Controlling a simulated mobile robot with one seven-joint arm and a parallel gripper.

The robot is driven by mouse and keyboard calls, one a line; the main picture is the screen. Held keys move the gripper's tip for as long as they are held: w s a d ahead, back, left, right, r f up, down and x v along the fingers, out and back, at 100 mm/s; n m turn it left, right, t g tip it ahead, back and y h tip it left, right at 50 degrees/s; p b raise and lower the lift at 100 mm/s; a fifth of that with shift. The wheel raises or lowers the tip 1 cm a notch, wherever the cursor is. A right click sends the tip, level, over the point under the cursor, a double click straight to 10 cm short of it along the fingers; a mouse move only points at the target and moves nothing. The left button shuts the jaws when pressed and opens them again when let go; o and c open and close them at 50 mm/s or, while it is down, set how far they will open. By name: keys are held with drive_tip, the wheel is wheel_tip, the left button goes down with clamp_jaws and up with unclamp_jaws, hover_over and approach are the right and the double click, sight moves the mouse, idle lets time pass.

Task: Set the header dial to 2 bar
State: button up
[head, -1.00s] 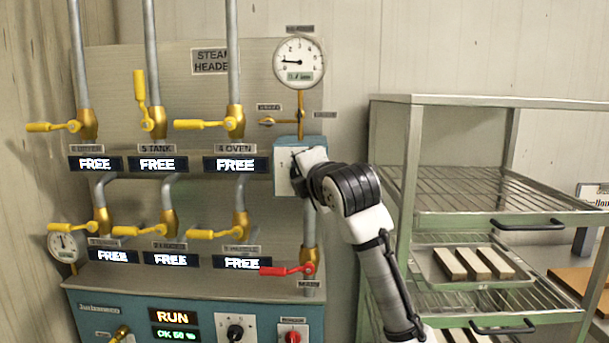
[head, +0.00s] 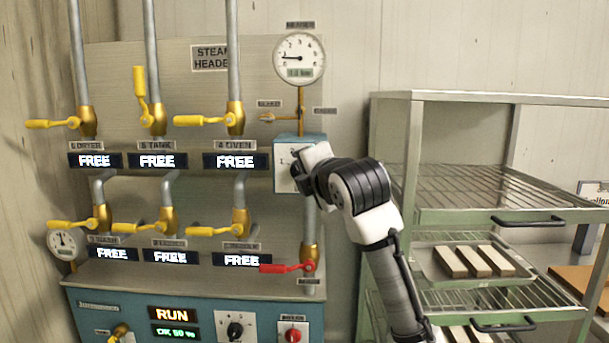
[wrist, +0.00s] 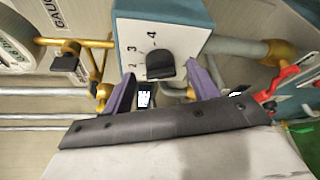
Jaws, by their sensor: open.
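The header dial is a black knob (wrist: 160,66) on the white face of a blue box (head: 285,183), with numbers up to 4 around it in the wrist view. In the head view my gripper hides the knob. My gripper (wrist: 162,74) is open, one purple finger on each side of the knob, with visible gaps; I cannot tell how deep the fingers reach. In the head view my gripper (head: 294,168) is in front of the box's face. The round header gauge (head: 299,58) above has its needle pointing left; its small display is too blurred to read.
A red-handled valve (head: 290,268) sits below the box. Several yellow-handled valves (head: 205,120) fill the panel to the left. A small brass valve (head: 285,118) is above the box. A green rack (head: 410,160) with trays stands close at the right of my arm.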

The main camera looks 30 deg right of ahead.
drive_tip(key=b+v, duration=0.3)
drive_tip(key=v, duration=0.8)
drive_tip(key=shift+s, duration=0.35)
drive_tip(key=shift+w+a, duration=0.1)
drive_tip(key=shift+a, duration=0.05)
